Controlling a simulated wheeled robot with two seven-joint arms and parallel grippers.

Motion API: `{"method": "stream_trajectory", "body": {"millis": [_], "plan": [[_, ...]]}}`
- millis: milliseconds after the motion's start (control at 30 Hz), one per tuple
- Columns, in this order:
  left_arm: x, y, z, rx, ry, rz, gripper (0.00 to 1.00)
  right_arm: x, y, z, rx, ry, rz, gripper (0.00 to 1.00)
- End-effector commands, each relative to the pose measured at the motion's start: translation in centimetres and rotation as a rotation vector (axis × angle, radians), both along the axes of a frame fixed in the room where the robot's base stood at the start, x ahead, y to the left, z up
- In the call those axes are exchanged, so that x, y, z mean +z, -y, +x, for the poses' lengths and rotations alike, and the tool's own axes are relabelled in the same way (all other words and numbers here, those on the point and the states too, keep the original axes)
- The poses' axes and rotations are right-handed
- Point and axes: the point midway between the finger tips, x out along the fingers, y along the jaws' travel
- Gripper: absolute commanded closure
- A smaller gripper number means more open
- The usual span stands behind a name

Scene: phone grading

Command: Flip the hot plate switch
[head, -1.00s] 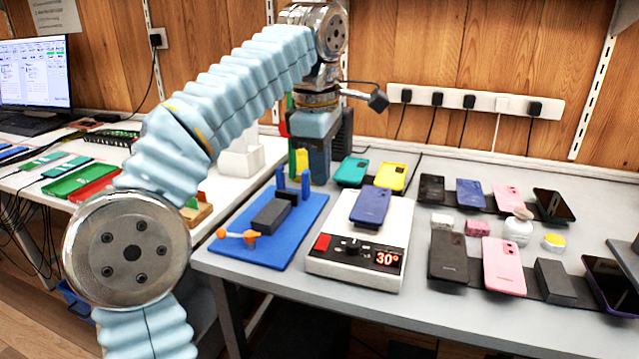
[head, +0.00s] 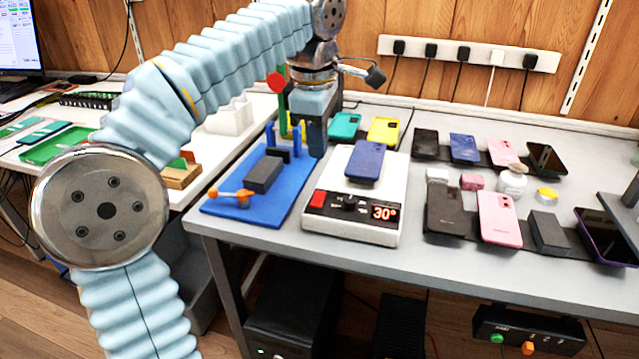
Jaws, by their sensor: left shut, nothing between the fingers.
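The hot plate (head: 398,170) is a white box on the grey table, with a black front panel. The panel has a red switch (head: 318,199) at its left, a dark knob (head: 349,203) and a display reading 30° (head: 384,212). A blue phone (head: 366,160) lies on its top. My left gripper (head: 316,150) points down behind the hot plate's back left corner, near the blue fixture. It is shut and empty, apart from the switch. Its exact height is hard to tell. My right gripper is out of view.
A blue fixture (head: 225,205) with upright posts, a dark block and an orange clamp stands left of the hot plate. Teal (head: 344,126) and yellow (head: 383,131) phones lie behind it. Several phones and small boxes fill the right side. A power strip (head: 470,54) is on the wall.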

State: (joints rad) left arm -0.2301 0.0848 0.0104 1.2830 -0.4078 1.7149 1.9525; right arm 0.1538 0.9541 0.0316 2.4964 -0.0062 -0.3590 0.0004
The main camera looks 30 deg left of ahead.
Motion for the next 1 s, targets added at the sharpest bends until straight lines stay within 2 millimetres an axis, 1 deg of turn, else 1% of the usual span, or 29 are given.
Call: {"method": "stream_trajectory", "body": {"millis": [33, 200, 400, 600, 933, 1000], "plan": [[-1.5, -0.1, 0.1, 0.0, -0.003, 0.0, 1.0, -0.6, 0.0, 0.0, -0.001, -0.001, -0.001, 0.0], [-5.0, -0.2, 0.6, 0.0, -0.004, 0.0, 1.0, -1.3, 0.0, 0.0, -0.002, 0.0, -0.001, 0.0], [-7.9, -0.2, 1.0, 0.0, -0.003, -0.001, 1.0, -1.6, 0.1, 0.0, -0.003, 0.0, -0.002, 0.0], [-9.1, -0.3, 1.2, 0.0, -0.001, -0.001, 1.0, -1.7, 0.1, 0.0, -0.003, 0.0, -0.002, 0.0], [-9.2, -0.3, 1.2, 0.0, -0.001, -0.001, 1.0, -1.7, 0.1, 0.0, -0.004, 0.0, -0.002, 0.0], [-9.5, -0.3, 1.2, 0.0, -0.002, 0.0, 1.0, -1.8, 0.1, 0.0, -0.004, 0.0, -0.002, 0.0]]}}
